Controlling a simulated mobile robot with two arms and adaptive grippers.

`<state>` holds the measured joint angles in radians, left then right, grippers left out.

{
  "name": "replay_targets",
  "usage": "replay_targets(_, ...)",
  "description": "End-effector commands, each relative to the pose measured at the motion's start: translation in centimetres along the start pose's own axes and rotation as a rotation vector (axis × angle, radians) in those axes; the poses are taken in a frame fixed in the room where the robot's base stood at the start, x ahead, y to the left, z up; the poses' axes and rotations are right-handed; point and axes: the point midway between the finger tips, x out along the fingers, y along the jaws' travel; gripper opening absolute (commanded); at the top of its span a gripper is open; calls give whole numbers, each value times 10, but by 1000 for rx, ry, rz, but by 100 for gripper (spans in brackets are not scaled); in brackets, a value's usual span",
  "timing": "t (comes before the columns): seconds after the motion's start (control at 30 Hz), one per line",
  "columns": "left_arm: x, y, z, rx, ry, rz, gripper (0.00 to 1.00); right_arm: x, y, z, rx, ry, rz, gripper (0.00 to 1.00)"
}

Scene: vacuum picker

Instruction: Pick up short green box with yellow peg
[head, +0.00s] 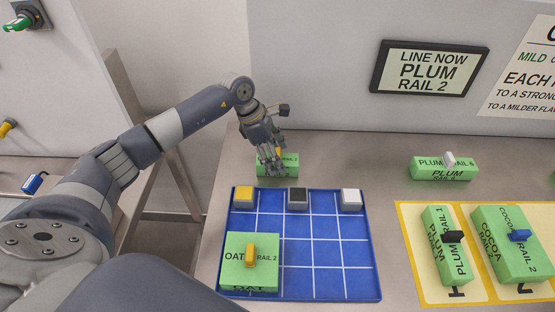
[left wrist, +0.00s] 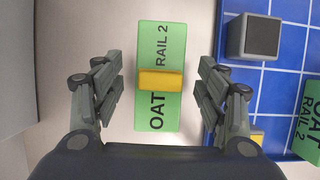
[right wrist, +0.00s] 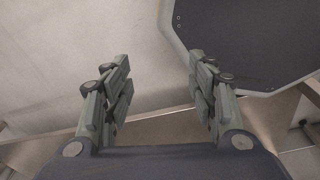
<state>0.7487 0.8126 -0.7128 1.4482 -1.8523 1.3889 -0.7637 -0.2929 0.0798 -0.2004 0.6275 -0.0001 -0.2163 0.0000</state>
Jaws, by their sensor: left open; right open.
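A short green box (left wrist: 160,110) labelled OAT RAIL 2, with a yellow peg (left wrist: 161,80) across its top, lies between the spread fingers of my left gripper (left wrist: 161,90) in the left wrist view. In the head view this box (head: 290,166) is behind the blue grid board, partly hidden by my left gripper (head: 270,158), which points down over it. The left gripper is open and holds nothing. A larger green OAT RAIL 2 box (head: 238,275) with a yellow peg (head: 250,254) sits on the board's front left. My right gripper (right wrist: 160,85) is open and empty.
The blue grid board (head: 312,268) has yellow (head: 244,196), black (head: 298,198) and white (head: 351,198) blocks along its back edge. A PLUM box (head: 440,173) stands back right. PLUM (head: 440,262) and COCOA (head: 496,262) boxes sit on yellow-bordered areas. Bare table lies between.

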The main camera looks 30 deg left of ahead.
Motion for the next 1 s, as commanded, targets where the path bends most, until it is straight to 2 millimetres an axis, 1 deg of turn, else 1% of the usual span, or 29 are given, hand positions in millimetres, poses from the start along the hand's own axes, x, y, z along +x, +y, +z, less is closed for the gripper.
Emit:
replay_targets(0.1, 8, 0, 0, -1, -1, -1, 67, -3, 0, 1, 0, -3, 0, 53)
replay_targets(0.3, 9, 0, 0, 0, 0, 0, 67, -2, -1, 8, 0, -14, -1, 53)
replay_targets(0.33, 9, 0, 0, 0, 0, 0, 64, -2, -1, 9, 0, -16, -2, 53)
replay_targets(0.53, 9, 0, 0, 0, 0, 0, 19, -3, -2, 14, 0, -23, -3, 53)
replay_targets(0.57, 9, 0, 0, 0, 0, 0, 17, -3, -2, 14, 0, -24, -3, 53)
replay_targets(0.87, 7, 0, 1, 1, -1, 1, 17, -2, -2, 13, 0, -22, -2, 53)
replay_targets(0.97, 0, 1, 4, 3, -2, 4, 17, 2, -2, 14, 0, -22, -2, 53)
replay_targets(1.0, -5, 2, 6, 3, -2, 5, 17, 4, -2, 14, 0, -21, -2, 53)
